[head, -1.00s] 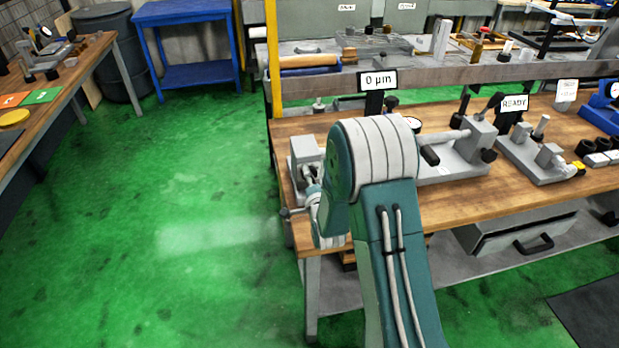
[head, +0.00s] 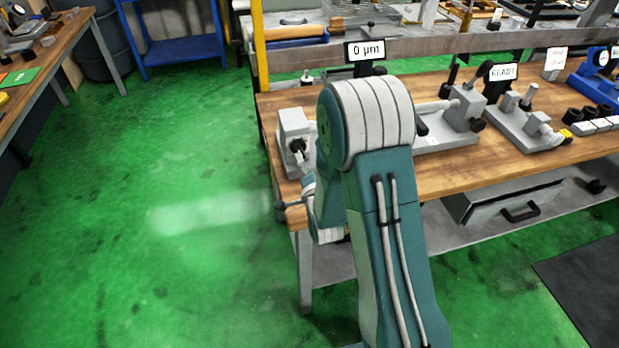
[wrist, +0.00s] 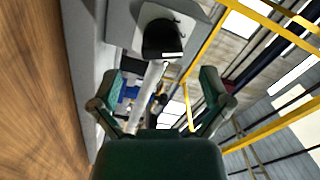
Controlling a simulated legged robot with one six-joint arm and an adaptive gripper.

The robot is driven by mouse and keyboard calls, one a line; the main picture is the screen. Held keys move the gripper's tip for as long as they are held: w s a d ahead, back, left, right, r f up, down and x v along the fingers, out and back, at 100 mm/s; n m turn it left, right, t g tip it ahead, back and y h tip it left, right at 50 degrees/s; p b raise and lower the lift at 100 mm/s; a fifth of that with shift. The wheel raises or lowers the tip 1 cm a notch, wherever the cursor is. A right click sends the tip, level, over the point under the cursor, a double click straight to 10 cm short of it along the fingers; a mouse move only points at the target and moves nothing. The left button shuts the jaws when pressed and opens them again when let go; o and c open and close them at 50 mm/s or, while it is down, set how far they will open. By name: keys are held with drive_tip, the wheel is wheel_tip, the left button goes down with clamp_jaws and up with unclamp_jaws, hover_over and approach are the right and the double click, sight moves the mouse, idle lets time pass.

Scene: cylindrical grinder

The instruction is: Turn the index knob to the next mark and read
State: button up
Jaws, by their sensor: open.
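A black knob (head: 298,146) sits on the front of a grey block (head: 291,124) at the left end of the wooden bench. My gripper (wrist: 162,84) is open and empty. Its two green fingers stand apart to the lower left and lower right of the knob, and neither visibly touches it. A pale rod shows between the fingers. In the head view my arm hides most of my gripper. A display (head: 365,50) above the bench reads 0 µm.
Grey fixtures (head: 450,122) stand right of my arm on the bench. A sign (head: 503,72) reads READY. The wooden surface (wrist: 40,90) lies close on the left in the wrist view. Green floor at left is clear.

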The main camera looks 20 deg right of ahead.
drive_tip(key=s, duration=0.6)
idle(0.3)
drive_tip(key=s+r+n+g, duration=0.4)
drive_tip(key=r+n+g, duration=0.2)
drive_tip(key=r, duration=0.5)
drive_tip(key=s+r+n+g, duration=0.3)
drive_tip(key=s, duration=0.7)
drive_tip(key=s+r+n+g, duration=0.3)
drive_tip(key=s+r+n, duration=0.1)
drive_tip(key=s, duration=0.7)
